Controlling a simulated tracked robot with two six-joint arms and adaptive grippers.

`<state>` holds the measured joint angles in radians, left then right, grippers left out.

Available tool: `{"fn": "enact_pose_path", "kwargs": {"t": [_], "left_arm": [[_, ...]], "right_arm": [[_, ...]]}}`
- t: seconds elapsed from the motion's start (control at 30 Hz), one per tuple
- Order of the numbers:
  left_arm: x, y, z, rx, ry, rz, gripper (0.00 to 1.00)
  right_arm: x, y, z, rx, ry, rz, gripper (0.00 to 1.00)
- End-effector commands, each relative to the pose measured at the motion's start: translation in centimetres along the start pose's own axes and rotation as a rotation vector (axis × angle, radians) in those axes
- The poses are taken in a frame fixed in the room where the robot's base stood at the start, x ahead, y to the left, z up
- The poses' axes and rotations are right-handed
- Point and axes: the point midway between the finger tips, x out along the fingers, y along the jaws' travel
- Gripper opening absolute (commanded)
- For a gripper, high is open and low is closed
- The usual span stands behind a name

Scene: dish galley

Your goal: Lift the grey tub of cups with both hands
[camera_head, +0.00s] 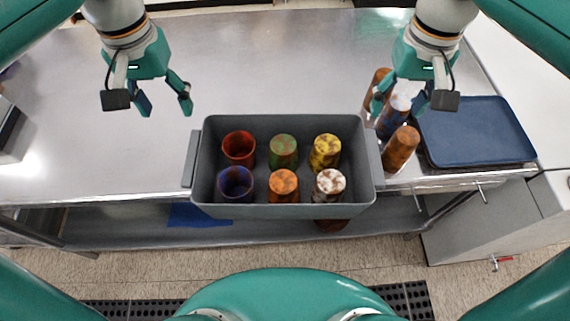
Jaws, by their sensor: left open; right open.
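The grey tub (283,124) sits at the near edge of the steel table, with a handle at each short end. In it stand several cups: a red cup (238,150), a green cup (284,152), a yellow cup (325,152), a blue cup (235,184), an orange cup (284,186) and a white-and-brown cup (329,186). My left gripper (166,112) is open and empty, beyond and left of the tub's left handle (190,158). My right gripper (400,110) is open, beyond and right of the right handle (375,158), close to loose cups; contact cannot be told.
Right of the tub stand a brown cup (401,150), a blue-and-white cup (392,118) and another brown cup (373,92), partly hidden. A dark blue tray (475,130) lies further right. The steel table (270,65) is clear behind the tub. A lower shelf (130,230) shows below.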

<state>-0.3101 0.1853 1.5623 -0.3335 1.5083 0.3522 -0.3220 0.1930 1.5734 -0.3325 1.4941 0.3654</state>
Motion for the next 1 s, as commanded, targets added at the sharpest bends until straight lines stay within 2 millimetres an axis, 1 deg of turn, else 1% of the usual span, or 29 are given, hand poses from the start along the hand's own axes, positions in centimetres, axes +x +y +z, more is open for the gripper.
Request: {"fn": "enact_pose_path", "kwargs": {"t": [0.17,0.27,0.37,0.47,0.8,1.0], "left_arm": [[0.2,0.1,-0.1,0.003,-0.001,0.000,0.62],[0.8,0.1,-0.1,0.003,-0.003,-0.001,0.62],[1.8,0.1,-0.1,0.003,-0.004,-0.002,0.62],[3.4,0.1,0.0,0.004,-0.004,-0.001,0.62],[10.1,0.1,-0.1,0.003,-0.005,-0.001,0.62],[13.8,0.1,-0.1,0.004,-0.005,0.000,0.62]], "right_arm": [[0.2,0.1,0.0,0.003,-0.002,0.001,0.62],[0.8,0.1,0.0,0.004,-0.003,0.001,0.62],[1.9,0.2,0.0,0.004,-0.004,0.002,0.62],[3.4,0.2,0.1,0.004,-0.005,0.002,0.62],[10.1,0.2,0.1,0.003,-0.007,0.002,0.62],[13.8,0.2,0.1,0.004,-0.005,0.001,0.62]]}}
